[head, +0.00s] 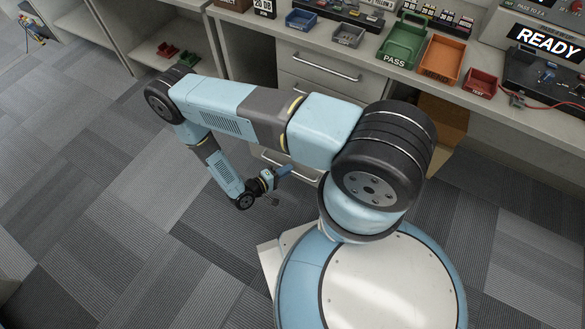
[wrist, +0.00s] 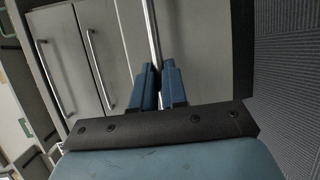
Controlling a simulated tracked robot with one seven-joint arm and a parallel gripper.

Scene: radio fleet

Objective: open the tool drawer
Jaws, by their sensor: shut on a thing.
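A grey drawer unit stands under the bench, with drawers one above another and metal bar handles. The top drawer (head: 318,58) appears closed in the head view. My gripper (head: 284,172) is low at the front of the unit, beside the lowest handle (head: 305,173). In the wrist view the blue fingers of my gripper (wrist: 157,82) are shut on this bar handle (wrist: 152,35), nearest the carpet. Two more handles (wrist: 98,68) show to its left there. My arm hides much of the lower fronts in the head view, and I cannot tell whether the lowest drawer is pulled out.
The bench top holds a green PASS tray (head: 402,42), an orange tray (head: 442,60), a red tray (head: 480,83) and small bins. An open cardboard box (head: 442,115) stands under the bench at right. The carpet (head: 110,200) at left is clear.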

